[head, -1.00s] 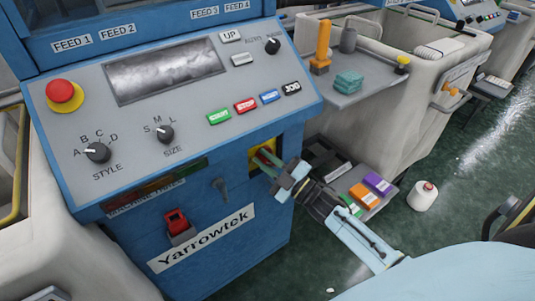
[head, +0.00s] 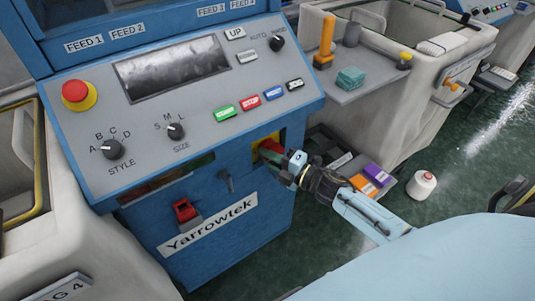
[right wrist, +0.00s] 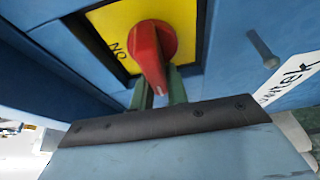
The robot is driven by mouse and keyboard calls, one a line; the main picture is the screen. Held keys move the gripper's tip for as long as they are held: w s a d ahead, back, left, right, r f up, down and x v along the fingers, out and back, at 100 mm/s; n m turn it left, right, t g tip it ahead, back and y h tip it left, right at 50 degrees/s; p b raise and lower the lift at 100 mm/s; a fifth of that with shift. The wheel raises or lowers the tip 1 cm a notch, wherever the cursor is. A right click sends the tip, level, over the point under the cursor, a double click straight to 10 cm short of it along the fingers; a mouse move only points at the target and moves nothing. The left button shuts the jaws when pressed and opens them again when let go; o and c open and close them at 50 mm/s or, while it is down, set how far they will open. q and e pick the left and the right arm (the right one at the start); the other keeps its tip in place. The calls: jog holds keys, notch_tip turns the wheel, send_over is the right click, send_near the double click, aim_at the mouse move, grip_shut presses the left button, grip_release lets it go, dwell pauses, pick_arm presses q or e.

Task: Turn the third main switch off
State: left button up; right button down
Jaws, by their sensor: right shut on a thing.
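The main switch is a red rotary handle (right wrist: 152,58) on a yellow plate (right wrist: 112,22), set in a recess in the blue machine front. In the right wrist view its grip points down between the fingers, and an upside-down "ON" shows at its left. My right gripper (right wrist: 160,88) is shut on the grip, with green fingers on both sides. In the head view the right gripper (head: 277,158) reaches into the recess at the machine's lower right, covering part of the yellow plate (head: 257,137). My left gripper is out of view.
The control panel (head: 200,95) above has dials, coloured buttons and a red emergency knob (head: 77,94). A red-handled part (head: 184,211) sits lower on the front. A grey shelf (head: 345,92), a tray of coloured boxes and a yarn cone (head: 421,184) lie to the right.

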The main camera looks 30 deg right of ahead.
jog(key=shift+d+f, duration=0.1)
jog(key=shift+d, duration=0.2)
jog(key=shift+w, duration=0.1)
jog(key=c, duration=1.4)
grip_release()
